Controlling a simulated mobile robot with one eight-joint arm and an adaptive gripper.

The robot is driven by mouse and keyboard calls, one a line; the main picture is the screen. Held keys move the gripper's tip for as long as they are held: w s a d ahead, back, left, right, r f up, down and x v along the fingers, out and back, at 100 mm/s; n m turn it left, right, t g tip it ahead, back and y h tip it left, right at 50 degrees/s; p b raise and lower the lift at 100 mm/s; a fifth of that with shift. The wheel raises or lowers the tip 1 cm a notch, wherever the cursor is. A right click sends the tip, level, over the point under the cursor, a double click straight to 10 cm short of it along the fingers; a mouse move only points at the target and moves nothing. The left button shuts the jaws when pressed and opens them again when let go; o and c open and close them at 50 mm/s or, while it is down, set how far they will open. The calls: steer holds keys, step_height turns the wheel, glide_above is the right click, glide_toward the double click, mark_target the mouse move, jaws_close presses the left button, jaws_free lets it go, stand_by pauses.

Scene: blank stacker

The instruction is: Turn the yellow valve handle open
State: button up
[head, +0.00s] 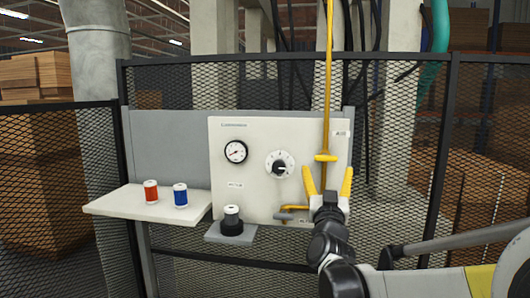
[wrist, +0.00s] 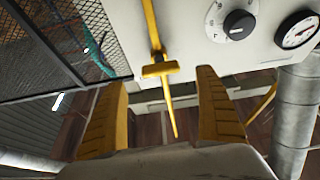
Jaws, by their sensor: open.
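A yellow crossbar (head: 325,157), apparently the valve handle, sits across a thin upright yellow pipe (head: 328,90) on the right of the white panel. It also shows in the wrist view (wrist: 160,69), which looks upside down. My gripper (head: 328,178) is just below the crossbar in the head view, with its two yellow fingers spread and nothing held. In the wrist view, the crossbar appears between the open fingers (wrist: 161,84). I cannot tell the gap in depth.
The white panel (head: 230,190) carries a gauge (head: 236,151) and a dial (head: 280,164). A side shelf (head: 110,203) at left holds a red spool (head: 151,191) and a blue spool (head: 180,195). A black-and-white knob (head: 232,221) stands on a small ledge. Mesh fencing is behind.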

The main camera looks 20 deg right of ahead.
mark_target(326, 161)
steer(key=p+x, duration=0.1)
steer(key=x, duration=0.5)
steer(key=shift+w+d+p, duration=0.15)
steer(key=shift+w+p, duration=0.1)
steer(key=shift+p, duration=0.05)
steer(key=c, duration=1.2)
